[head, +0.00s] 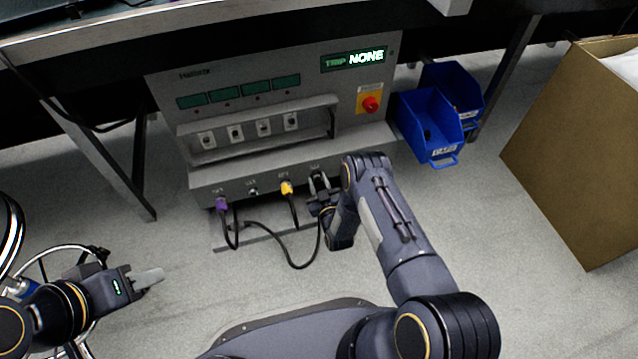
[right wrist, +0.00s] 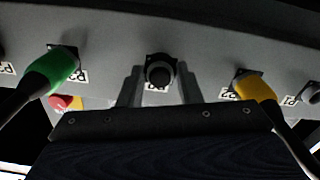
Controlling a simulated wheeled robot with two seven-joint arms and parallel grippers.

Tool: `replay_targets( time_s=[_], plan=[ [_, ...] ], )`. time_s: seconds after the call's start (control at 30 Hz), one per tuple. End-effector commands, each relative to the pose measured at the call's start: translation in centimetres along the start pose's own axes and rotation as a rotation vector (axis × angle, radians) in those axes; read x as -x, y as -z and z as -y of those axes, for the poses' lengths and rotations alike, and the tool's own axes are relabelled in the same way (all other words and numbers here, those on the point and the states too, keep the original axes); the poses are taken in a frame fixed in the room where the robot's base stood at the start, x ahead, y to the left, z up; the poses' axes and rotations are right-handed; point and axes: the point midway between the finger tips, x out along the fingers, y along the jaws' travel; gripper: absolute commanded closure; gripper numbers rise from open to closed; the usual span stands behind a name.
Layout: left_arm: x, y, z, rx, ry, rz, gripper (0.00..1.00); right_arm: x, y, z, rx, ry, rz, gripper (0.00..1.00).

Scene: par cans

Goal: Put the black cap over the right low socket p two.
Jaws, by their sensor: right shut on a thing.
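The black cap (right wrist: 160,70) is round and dark and sits between the two fingers of my right gripper (right wrist: 160,88), in the right wrist view. The gripper is shut on it and holds it at the sloped front of the panel, between a green plug and a yellow plug. I cannot tell whether the cap is seated on a socket; the label behind it is partly hidden. In the head view my right gripper (head: 319,187) is at the low row, right of the yellow plug (head: 287,188). My left gripper (head: 148,278) is away over the floor; its jaw opening is unclear.
The grey panel (head: 240,172) has a purple plug (head: 222,205) and an uncovered socket (head: 253,191) further left. The green plug (right wrist: 52,68) is close beside my right gripper. Black cables hang below. Blue bins (head: 425,120) and a cardboard box (head: 565,150) stand right.

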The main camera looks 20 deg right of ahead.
Motion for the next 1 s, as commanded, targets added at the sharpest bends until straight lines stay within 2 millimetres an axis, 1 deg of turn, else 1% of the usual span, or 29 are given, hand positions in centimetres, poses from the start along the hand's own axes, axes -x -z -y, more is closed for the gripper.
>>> replay_targets(
  time_s=[0.03, 0.07, 0.1, 0.27, 0.3, 0.47, 0.5, 0.77, 0.87, 1.0],
  plan=[
    [0.0, 0.0, 0.0, 0.0, 0.0, 0.0, 0.64, -0.1, 0.0, 0.0, 0.0, 0.0, 0.0, 0.92],
    [0.0, 0.0, 0.0, 0.0, 0.0, 0.0, 0.64, -0.1, 0.0, 0.0, 0.0, 0.0, -0.001, 0.85],
    [0.0, 0.0, 0.0, 0.0, 0.0, 0.0, 0.64, -0.2, 0.0, 0.0, 0.0, 0.0, -0.001, 0.95],
    [0.0, 0.0, 0.0, 0.0, 0.0, 0.0, 0.64, -0.2, 0.0, 0.0, -0.002, 0.0, 0.0, 0.96],
    [0.0, 0.0, 0.0, 0.0, 0.0, 0.0, 0.64, -0.2, 0.0, 0.0, -0.002, 0.0, 0.0, 0.66],
    [0.0, 0.0, 0.0, 0.0, 0.0, 0.0, 0.64, -0.2, 0.0, 0.0, -0.001, 0.0, 0.0, 0.45],
    [0.0, 0.0, 0.0, 0.0, 0.0, 0.0, 0.64, -0.2, 0.0, 0.0, -0.001, 0.0, 0.0, 0.43],
    [0.1, 0.0, 0.0, 0.0, 0.0, 0.0, 0.64, -0.1, 0.0, 0.0, 0.0, 0.0, 0.001, 0.43],
    [0.5, 0.3, -0.2, 0.0, 0.0, 0.0, 0.64, 0.8, 0.1, 0.0, 0.0, 0.001, 0.003, 0.43],
    [1.5, 0.8, -0.7, 0.0, 0.0, 0.0, 0.64, 3.1, 0.2, -0.1, 0.0, 0.001, 0.005, 0.43]
  ],
)
